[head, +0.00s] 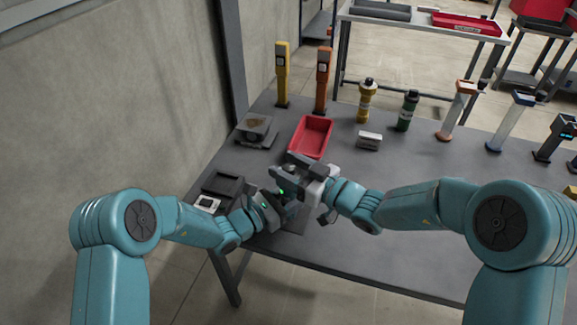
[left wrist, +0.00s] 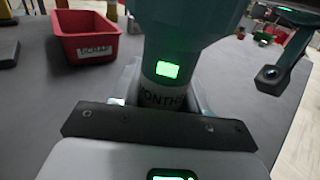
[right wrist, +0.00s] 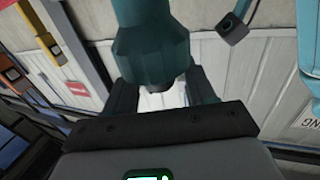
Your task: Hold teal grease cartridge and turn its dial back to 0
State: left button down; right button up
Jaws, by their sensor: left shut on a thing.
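The teal grease cartridge (left wrist: 190,25) stands between the fingers of my left gripper (left wrist: 162,92) in the left wrist view. It has a lit green display and a pale band with partly hidden lettering. My left gripper (head: 275,203) is shut on it above the near left part of the table. My right gripper (head: 297,176) is close beside it. In the right wrist view, a dark teal end of the cartridge (right wrist: 148,40) reaches towards my right gripper (right wrist: 165,92), whose fingers are apart with a bright gap between them. The dial reading cannot be made out.
A red bin (head: 311,137) marked SCRAP stands just beyond the grippers on the grey table (head: 430,185). Yellow (head: 367,100) and green (head: 407,110) bottles, a small pale box (head: 369,141) and several posts stand behind. A dark tray (head: 224,185) lies at left. The table's right front is clear.

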jog(key=v, duration=1.2)
